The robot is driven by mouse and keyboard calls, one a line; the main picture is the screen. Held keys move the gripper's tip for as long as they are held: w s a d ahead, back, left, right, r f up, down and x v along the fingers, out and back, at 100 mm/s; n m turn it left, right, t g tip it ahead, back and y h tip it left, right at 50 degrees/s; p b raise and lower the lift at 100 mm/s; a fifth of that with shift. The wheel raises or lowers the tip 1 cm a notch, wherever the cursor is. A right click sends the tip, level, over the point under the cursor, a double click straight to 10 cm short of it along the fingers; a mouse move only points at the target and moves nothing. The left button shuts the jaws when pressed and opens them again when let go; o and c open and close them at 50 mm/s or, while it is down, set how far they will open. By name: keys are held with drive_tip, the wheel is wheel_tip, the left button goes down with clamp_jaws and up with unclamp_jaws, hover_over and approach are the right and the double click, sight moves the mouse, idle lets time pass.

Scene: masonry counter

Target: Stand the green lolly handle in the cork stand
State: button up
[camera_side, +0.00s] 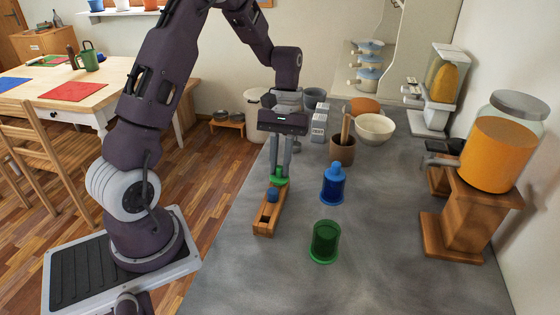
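The cork stand (261,229) is a long tan block lying on the grey counter, with a dark square hole near its front end. A small blue piece (272,196) sits in the stand behind that hole. My gripper (279,175) points straight down over the far end of the stand. Its two fingers are close together on either side of the green lolly handle (279,181) and appear shut on it. The handle is at the stand's far end; I cannot tell whether its lower part is in a hole or just above.
A green cup (324,243) and a blue container with a knobbed top (333,187) stand right of the cork stand. Behind are a brown pot (342,151) with a utensil and a cream bowl (374,128). A wooden dispenser (468,215) stands at right. The front counter is clear.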

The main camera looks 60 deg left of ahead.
drive_tip(key=o, duration=0.5)
drive_tip(key=v, duration=0.7)
